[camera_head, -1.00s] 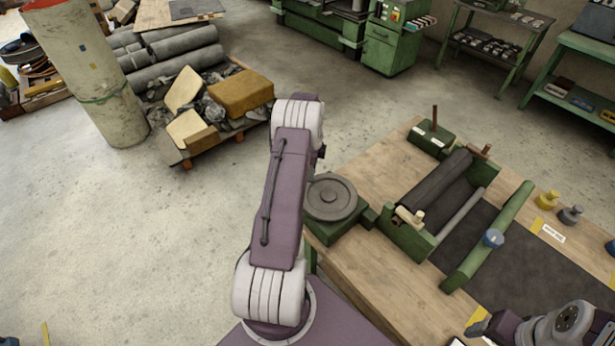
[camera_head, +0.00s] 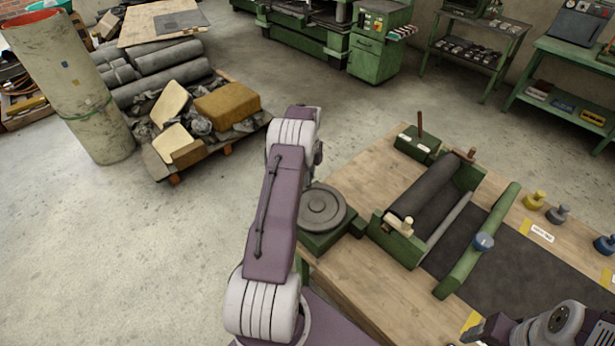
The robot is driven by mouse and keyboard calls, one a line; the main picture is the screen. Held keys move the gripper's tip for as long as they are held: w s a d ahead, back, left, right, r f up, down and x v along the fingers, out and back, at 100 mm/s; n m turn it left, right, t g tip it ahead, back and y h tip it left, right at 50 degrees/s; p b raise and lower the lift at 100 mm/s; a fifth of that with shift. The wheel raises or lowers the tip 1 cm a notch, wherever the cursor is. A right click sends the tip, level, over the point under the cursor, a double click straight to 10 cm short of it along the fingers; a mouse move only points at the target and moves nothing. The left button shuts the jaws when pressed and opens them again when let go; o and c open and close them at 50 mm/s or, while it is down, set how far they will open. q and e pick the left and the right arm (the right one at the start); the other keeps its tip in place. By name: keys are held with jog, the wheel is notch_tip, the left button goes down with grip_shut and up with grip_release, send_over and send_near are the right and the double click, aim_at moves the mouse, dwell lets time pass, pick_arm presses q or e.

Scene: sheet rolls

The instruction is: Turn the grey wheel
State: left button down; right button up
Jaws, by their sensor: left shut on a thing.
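The grey wheel (camera_head: 322,208) is a flat ribbed disc with a small hub, lying level on a green base at the near left corner of the wooden table. My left arm rises in front of its left side. My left gripper (camera_head: 317,160) is mostly hidden behind my own arm, at the wheel's far left edge. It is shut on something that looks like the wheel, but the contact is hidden. My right gripper (camera_head: 483,329) is low at the bottom right, over the table's near edge. Its fingers are not clear.
On the table (camera_head: 350,275) stand a green roller frame (camera_head: 400,243) with dark rolls, a green bar (camera_head: 478,240), a dark sheet (camera_head: 530,270) and a green block (camera_head: 418,143) with a brown handle. A loaded pallet (camera_head: 215,158) stands on open floor at the left.

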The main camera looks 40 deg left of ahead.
pick_arm(q)
jog(key=shift+w+r, duration=0.1)
jog(key=c, duration=1.4)
grip_release()
jog(key=shift+o, duration=0.4)
jog(key=shift+d, duration=0.1)
notch_tip(320, 180, up, 9)
jog(key=shift+b, duration=0.85)
